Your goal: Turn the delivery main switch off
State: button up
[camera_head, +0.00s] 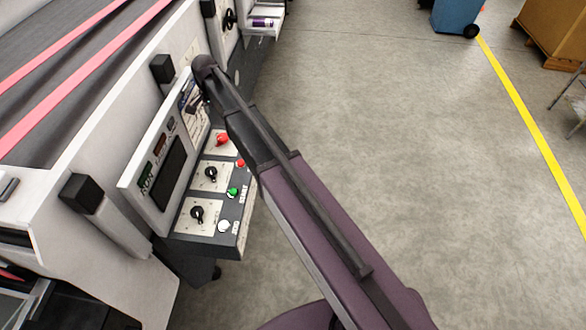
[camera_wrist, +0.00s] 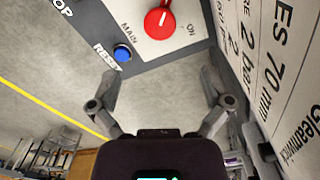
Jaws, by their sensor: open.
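A red rotary switch (camera_wrist: 159,22) sits on a pale plate marked MAIN, with ON printed on its right. The word delivery is not readable. A red switch on the side panel also shows in the head view (camera_head: 222,139) and appears to be the same one. In the wrist view, my gripper (camera_wrist: 161,76) is open and empty, its fingers spread wide below the switch and apart from it. In the head view my arm reaches over the panel and the gripper's fingers are not clear.
A blue RESET button (camera_wrist: 122,53) is beside the switch plate. The panel also has a red button (camera_head: 240,163), a green button (camera_head: 232,192), a white button (camera_head: 223,226) and black knobs (camera_head: 210,174). A tilted display panel (camera_head: 165,165) stands left.

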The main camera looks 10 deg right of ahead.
jog(key=shift+r+p, duration=1.7)
jog(key=shift+r, duration=0.3)
jog(key=s+d+f+n+b, duration=0.3)
jog(key=s+d+f+b, duration=0.4)
jog(key=s+d, duration=0.3)
jog(key=s+d+f+n+b, duration=0.4)
jog(key=s+d+f+b, duration=0.3)
jog(key=s+d, duration=0.4)
jog(key=shift+s+d+f+b, duration=0.2)
jog(key=shift+s+f+b, duration=0.1)
jog(key=shift+s, duration=0.45)
jog(key=shift+n, duration=0.7)
jog(key=s, duration=0.1)
jog(key=s+d, duration=0.1)
jog(key=s, duration=0.1)
jog(key=shift+s+d, duration=0.3)
jog(key=shift+d, duration=0.1)
